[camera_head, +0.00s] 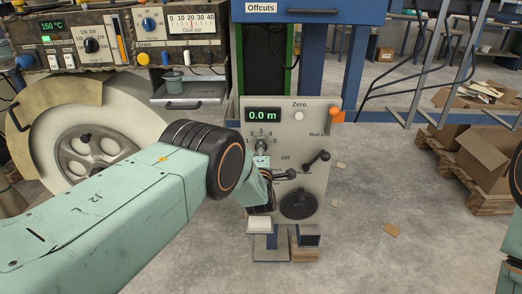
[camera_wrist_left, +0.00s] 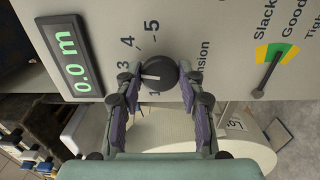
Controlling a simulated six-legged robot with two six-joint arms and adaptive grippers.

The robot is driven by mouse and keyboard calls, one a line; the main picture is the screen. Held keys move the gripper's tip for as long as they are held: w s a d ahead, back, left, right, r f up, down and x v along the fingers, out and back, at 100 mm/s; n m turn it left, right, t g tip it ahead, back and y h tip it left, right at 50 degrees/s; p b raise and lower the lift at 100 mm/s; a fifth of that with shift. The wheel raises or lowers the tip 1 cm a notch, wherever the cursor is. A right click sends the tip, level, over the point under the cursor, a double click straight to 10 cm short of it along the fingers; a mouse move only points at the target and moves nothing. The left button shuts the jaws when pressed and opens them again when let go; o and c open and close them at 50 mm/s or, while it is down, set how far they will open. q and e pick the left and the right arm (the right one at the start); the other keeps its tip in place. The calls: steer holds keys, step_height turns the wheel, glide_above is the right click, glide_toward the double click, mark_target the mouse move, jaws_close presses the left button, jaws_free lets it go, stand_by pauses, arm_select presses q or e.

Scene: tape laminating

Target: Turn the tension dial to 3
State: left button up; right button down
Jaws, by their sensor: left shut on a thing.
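The tension dial (camera_wrist_left: 160,73) is a round black knob on the grey control panel (camera_head: 311,180). The numbers 1, 3, 4 and 5 show around it in the left wrist view; the 2 seems hidden by a finger. The dial's white mark points left and slightly down in that view, toward the side of the 3; its exact setting is hard to tell. My left gripper (camera_wrist_left: 163,77) is shut on the dial, one finger on each side. In the head view the dial (camera_head: 262,145) shows just above my left gripper (camera_head: 262,158). My right gripper is out of view.
The panel's display (camera_head: 264,114) reads 0.0 m. A slack-to-tight gauge (camera_wrist_left: 270,66) is on the panel. A black lever (camera_head: 317,160) and a round black handwheel (camera_head: 298,204) are close to my left wrist. Cardboard boxes (camera_head: 490,150) stand at the right.

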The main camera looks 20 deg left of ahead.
arm_select(q)
steer(key=shift+f+n, duration=0.1)
steer(key=shift+n, duration=0.8)
steer(key=o, duration=1.2)
steer(key=shift+c, duration=0.2)
steer(key=shift+s, duration=0.1)
steer(key=v, duration=1.2)
